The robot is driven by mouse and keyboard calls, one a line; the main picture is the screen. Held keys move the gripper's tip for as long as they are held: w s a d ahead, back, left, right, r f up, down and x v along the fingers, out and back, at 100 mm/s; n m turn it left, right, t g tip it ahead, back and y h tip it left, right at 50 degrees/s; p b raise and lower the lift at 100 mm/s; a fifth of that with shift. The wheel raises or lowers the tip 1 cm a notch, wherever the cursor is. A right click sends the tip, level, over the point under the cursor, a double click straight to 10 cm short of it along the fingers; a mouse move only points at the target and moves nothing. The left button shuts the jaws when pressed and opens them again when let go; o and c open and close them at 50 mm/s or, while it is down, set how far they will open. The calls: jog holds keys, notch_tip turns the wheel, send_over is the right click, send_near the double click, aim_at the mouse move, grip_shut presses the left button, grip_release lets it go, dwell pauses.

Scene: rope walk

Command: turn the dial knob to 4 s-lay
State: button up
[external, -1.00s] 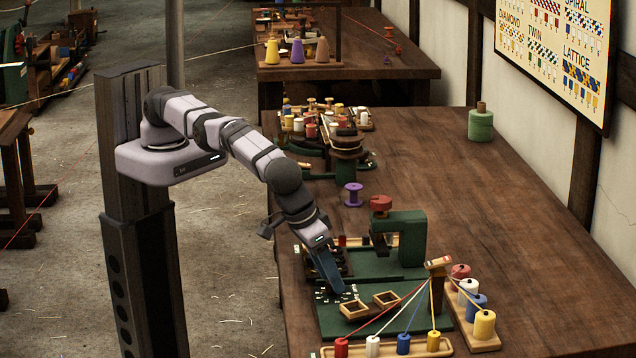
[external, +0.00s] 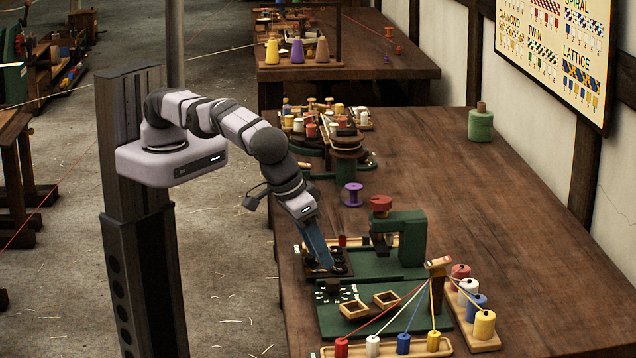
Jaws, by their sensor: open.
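The dial knob (external: 333,286) is a small dark knob at the left of the green board (external: 345,325), with small white marks around it. The marks are too small to read, and I cannot tell which one the knob points to. My gripper (external: 323,267) is open and points down. Its blue fingers are just behind the dial, in front of or above a dark tray with round pieces (external: 341,261). It appears apart from the knob, and nothing shows between the fingers.
Two small wooden trays (external: 354,309) sit right of the dial. Coloured strands run from a wooden guide (external: 438,264) to spools (external: 403,343) at the front. A green press-like stand (external: 405,238) with a red top rises behind.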

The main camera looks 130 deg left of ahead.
jog(key=s+a+r+n, duration=0.1)
jog(key=a+r+n, duration=0.2)
jog(key=a+r, duration=0.85)
jog(key=s+d+f+m+h, duration=0.2)
jog(key=d+f+m+h, duration=0.1)
jog(key=f+m, duration=0.25)
jog(key=s+d+f+m+h, duration=0.2)
jog(key=s+f+m, duration=0.1)
jog(key=f+m, duration=0.25)
jog(key=w+m, duration=0.1)
jog(key=m, duration=0.2)
jog(key=w+d+m+t, duration=0.1)
jog(key=w+m, duration=0.1)
jog(key=m, duration=0.1)
jog(key=w+m+t, duration=0.1)
jog(key=m, duration=0.3)
jog(key=shift+w+d+f+h, duration=0.3)
jog(key=shift+d+f+h, duration=0.05)
jog(key=shift+h, duration=0.05)
jog(key=shift+f, duration=0.1)
